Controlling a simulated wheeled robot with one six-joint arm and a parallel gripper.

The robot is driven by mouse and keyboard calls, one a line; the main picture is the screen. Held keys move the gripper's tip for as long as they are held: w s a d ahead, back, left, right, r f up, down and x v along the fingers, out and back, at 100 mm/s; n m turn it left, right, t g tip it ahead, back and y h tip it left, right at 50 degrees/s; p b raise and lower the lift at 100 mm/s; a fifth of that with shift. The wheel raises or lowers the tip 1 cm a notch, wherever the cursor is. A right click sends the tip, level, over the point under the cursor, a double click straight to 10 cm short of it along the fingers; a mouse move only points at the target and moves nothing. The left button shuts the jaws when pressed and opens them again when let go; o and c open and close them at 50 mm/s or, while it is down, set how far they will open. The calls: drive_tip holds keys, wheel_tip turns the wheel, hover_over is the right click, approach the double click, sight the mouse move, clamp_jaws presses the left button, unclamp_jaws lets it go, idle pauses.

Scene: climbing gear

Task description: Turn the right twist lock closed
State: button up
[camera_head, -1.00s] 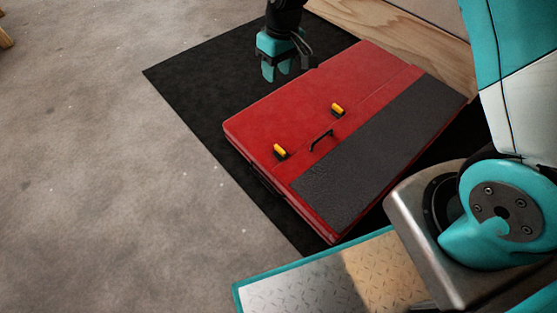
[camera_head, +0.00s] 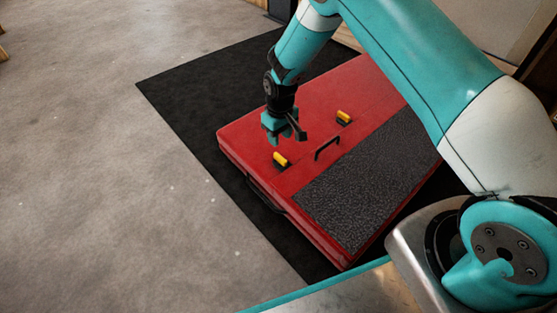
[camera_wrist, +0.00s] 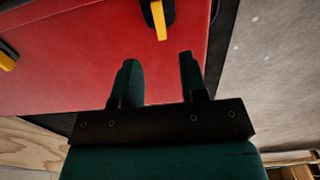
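Two twist locks with yellow handles on black bases sit on the red case (camera_head: 250,130). One lock (camera_head: 281,159) is near the case's left edge in the head view; the other (camera_head: 344,117) is farther right and back. I cannot tell which one the task calls right. My gripper (camera_head: 283,139) is above the case, just behind the lock near the left edge, and apart from it. In the wrist view my gripper (camera_wrist: 158,65) is open and empty. One lock (camera_wrist: 158,18) shows ahead of the finger gap; the other (camera_wrist: 6,57) is cut off at the left edge.
A black handle (camera_head: 327,147) stands up between the locks. A dark textured panel (camera_head: 365,190) covers the case's near right part. The case lies on a black mat (camera_head: 195,85) on grey floor (camera_head: 90,150). Space left of the case is free.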

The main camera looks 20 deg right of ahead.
sight(279, 156)
wheel_tip(279, 156, down, 9)
drive_tip(key=b, duration=0.4)
drive_tip(key=shift+r, duration=0.2)
clamp_jaws()
